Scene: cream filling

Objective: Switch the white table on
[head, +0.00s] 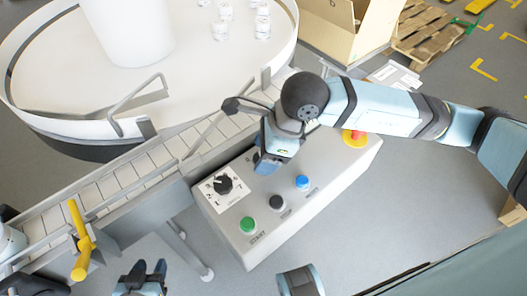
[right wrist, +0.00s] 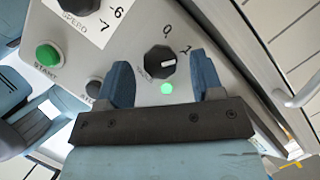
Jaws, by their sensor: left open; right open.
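The round white table (head: 60,60) fills the upper left of the head view. A grey control box (head: 240,215) stands in front of the conveyor. In the right wrist view, its black 0/1 knob (right wrist: 160,60) lies ahead of my right gripper (right wrist: 163,82), in line with the gap between the open blue fingers. The knob's white mark points right, roughly toward 1. A green lamp (right wrist: 167,88) beside it is lit. In the head view my right gripper (head: 268,160) hangs over the box and hides this knob. My left gripper (head: 143,274) is open and empty at the bottom.
The box also carries a numbered speed dial (head: 222,184), a green START button (head: 248,225), a black button (head: 277,202), a blue button (head: 302,183) and a red emergency button (head: 355,138). A conveyor (head: 120,182) with rails runs behind. White jars (head: 262,25) stand on the table.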

